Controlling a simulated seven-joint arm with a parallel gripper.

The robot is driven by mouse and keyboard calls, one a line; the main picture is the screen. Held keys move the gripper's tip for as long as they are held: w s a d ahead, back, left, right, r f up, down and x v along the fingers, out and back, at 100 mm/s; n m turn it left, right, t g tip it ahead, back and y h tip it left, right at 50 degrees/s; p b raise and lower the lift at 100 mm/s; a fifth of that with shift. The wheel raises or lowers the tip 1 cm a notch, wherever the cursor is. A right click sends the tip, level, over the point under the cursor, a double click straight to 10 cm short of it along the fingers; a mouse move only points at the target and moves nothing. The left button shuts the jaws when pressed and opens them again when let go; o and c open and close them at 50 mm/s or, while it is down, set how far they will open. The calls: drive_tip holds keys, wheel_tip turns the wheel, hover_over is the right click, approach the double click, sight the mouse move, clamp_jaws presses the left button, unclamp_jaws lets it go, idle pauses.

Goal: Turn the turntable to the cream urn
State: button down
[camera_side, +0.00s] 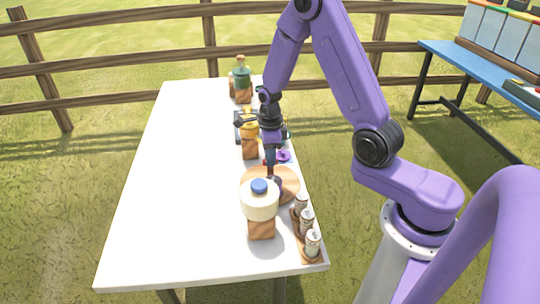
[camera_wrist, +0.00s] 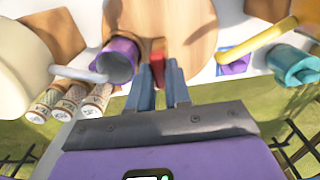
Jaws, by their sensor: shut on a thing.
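The turntable (camera_side: 287,190) is a round wooden disc near the table's right edge; it also shows in the wrist view (camera_wrist: 185,25). A red knob (camera_wrist: 158,76) stands at its rim. My gripper (camera_wrist: 159,70) points down at the disc, its fingers shut on the red knob. A purple cup (camera_wrist: 121,60) sits on the turntable, left of my fingers in the wrist view. The cream urn (camera_side: 259,203) has a blue lid and stands on a wooden block in front of the turntable. Its pale spout (camera_wrist: 82,73) reaches close to the purple cup in the wrist view.
Several patterned cans (camera_side: 307,222) stand on a wooden tray beside the cream urn. A yellow urn (camera_side: 250,131) and a green urn (camera_side: 241,82) stand farther back on blocks. A teal cup (camera_wrist: 293,65) lies right of the turntable. The table's left half is clear.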

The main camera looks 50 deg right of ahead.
drive_tip(key=shift+r, duration=0.1)
idle(0.4)
drive_tip(key=c, duration=1.1)
unclamp_jaws()
drive_tip(key=shift+o, duration=0.2)
wheel_tip(320, 180, up, 17)
drive_tip(key=shift+r, duration=0.2)
